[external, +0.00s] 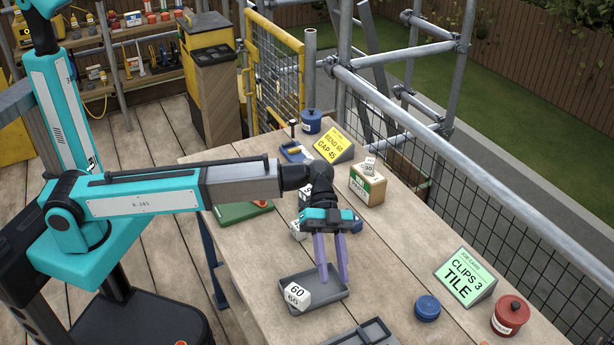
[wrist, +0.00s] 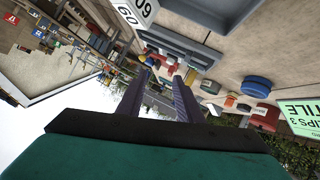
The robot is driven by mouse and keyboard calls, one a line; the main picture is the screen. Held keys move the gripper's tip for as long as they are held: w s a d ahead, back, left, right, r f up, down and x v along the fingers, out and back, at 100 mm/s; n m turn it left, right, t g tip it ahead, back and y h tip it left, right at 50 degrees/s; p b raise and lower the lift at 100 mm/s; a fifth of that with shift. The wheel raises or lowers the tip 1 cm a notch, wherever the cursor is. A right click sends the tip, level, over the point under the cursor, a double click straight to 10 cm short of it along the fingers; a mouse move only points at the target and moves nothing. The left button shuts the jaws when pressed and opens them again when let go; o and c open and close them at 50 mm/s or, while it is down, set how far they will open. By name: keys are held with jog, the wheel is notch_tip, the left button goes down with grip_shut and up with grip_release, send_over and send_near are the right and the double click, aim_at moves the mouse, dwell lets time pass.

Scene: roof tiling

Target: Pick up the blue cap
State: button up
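A round, low blue cap (external: 427,308) lies on the wooden table near its front right, between the green job card and the dark tray. A blue disc that looks like the same cap shows at the right in the wrist view (wrist: 257,87). My gripper (external: 333,279) points down over the grey tray with the white 60 block, left of the cap and apart from it. Its two purple fingers are spread with nothing between them; they also show in the wrist view (wrist: 163,78). Another blue piece (external: 356,226) is partly hidden behind my gripper.
The grey tray (external: 339,291) holds a white 60 block (external: 298,295). A red lidded pot (external: 510,316) and a green job card (external: 465,276) stand close right of the cap. A blue lidded jar (external: 311,122), yellow card (external: 334,145) and box (external: 367,188) stand farther back.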

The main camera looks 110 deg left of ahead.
jog(key=s+a+t+b, duration=0.1)
jog(key=s+a, duration=0.3)
jog(key=a, duration=0.8)
jog(key=s+a+f+t+y+b, duration=0.1)
jog(key=s+a, duration=0.3)
jog(key=a, duration=0.8)
jog(key=s+a+f+t+y+b, duration=0.1)
jog(key=s+a+t, duration=0.2)
jog(key=a, duration=0.9)
jog(key=shift+s+a+f, duration=0.1)
jog(key=shift+s+a, duration=0.15)
jog(key=shift+s, duration=0.15)
jog(key=p+x, duration=0.1)
jog(key=x, duration=0.7)
jog(key=shift+a, duration=0.15)
jog(key=shift+w+d+f, duration=0.25)
jog(key=shift+w, duration=0.1)
jog(key=shift+w+a+p+x, duration=0.15)
jog(key=shift+p+x, duration=0.4)
jog(key=shift+x, duration=0.7)
jog(key=shift+w+a+p+x, duration=0.15)
jog(key=shift+p+x, duration=0.35)
jog(key=shift+x, duration=0.75)
jog(key=shift+f, duration=0.15)
